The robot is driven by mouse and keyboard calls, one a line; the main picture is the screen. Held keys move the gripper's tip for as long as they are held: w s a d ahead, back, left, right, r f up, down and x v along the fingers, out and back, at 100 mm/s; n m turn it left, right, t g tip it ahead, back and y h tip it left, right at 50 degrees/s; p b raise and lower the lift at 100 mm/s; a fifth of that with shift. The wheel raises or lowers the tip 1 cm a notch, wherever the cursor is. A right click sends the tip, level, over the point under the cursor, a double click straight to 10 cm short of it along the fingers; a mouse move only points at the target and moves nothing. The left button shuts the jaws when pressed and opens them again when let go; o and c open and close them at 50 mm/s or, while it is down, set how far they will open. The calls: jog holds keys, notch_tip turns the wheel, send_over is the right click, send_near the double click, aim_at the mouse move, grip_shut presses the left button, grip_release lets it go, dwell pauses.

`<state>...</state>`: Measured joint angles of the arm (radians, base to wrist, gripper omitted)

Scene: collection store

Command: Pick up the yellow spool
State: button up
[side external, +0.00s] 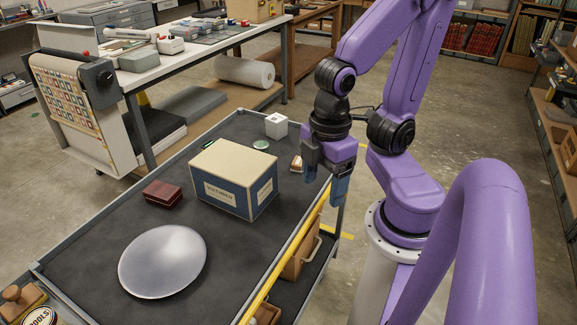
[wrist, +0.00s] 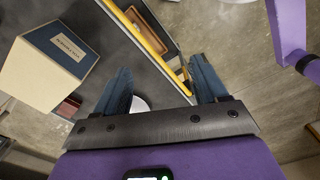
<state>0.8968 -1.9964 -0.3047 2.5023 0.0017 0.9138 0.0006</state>
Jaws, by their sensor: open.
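I cannot make out a yellow spool in either view. My gripper (side external: 325,180) hangs over the right edge of the dark cart top (side external: 120,222), near the yellow strip, with its blue fingers apart and nothing seen between them. In the wrist view the open fingers of my gripper (wrist: 160,68) span the cart edge and the yellow strip (wrist: 140,30). A small orange-brown and white item (side external: 297,163) sits just left of my gripper, partly hidden; I cannot tell what it is. A round container (side external: 40,315) at bottom left has a partly cut-off label reading "POOLS".
A large cream and blue box (side external: 235,180) stands mid-cart, also in the wrist view (wrist: 45,65). A dark red box (side external: 163,193), a silver disc (side external: 163,262), a white cube (side external: 276,126) and a small green-rimmed disc (side external: 261,145) surround it.

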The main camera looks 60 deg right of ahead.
notch_tip(320, 180, up, 5)
jog(key=w+d+f+n+t+h, duration=0.1)
jog(key=w+d+f+t+h, duration=0.1)
jog(key=w+d+h, duration=0.8)
jog(key=w+d+r+n+g+h, duration=0.1)
jog(key=w+d+n+h, duration=0.15)
jog(key=d, duration=0.75)
jog(key=w+d+r+n+h, duration=0.1)
jog(key=w+d+n, duration=0.25)
jog(key=d, duration=0.65)
notch_tip(320, 180, down, 20)
jog(key=m, duration=0.1)
jog(key=shift+h, duration=0.25)
jog(key=x, duration=1.1)
jog(key=shift+d+f, duration=0.15)
jog(key=shift+d, duration=0.05)
jog(key=shift+x, duration=2.95)
jog(key=shift+w, duration=0.15)
jog(key=c, duration=1.1)
